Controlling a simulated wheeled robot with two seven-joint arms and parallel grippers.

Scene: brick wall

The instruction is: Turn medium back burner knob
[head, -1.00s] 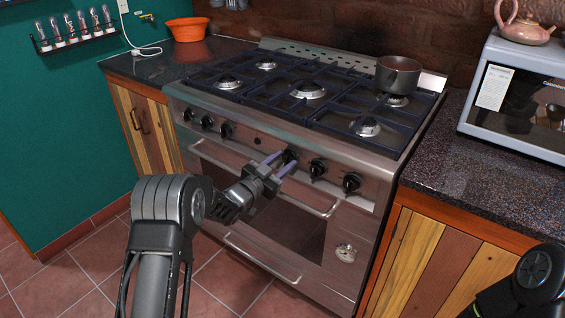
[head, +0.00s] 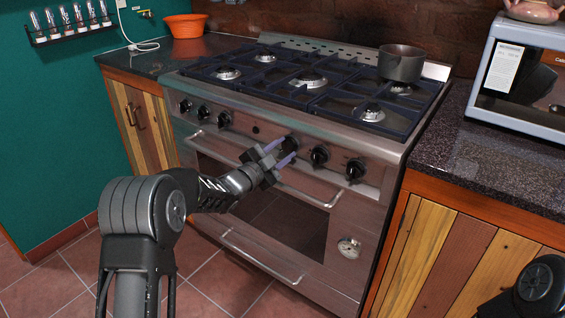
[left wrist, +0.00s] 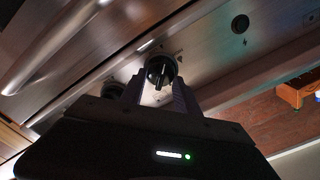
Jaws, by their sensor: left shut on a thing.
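The stove (head: 270,215) has two groups of black knobs on its steel front. My left gripper (head: 284,152) is shut on the leftmost knob (head: 291,142) of the right-hand group, its purple-grey fingers on either side of it. In the left wrist view the same knob (left wrist: 160,72) sits between the fingertips, its ridge facing the camera. Two more knobs, a middle one (head: 320,155) and a right one (head: 355,170), are free beside it. My right gripper is out of view.
A dark pot (head: 400,63) stands on the back right burner. A long oven handle (head: 265,180) runs below the knobs, close under my left gripper. An orange bowl (head: 186,26) is on the left counter and a microwave (head: 520,80) on the right one.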

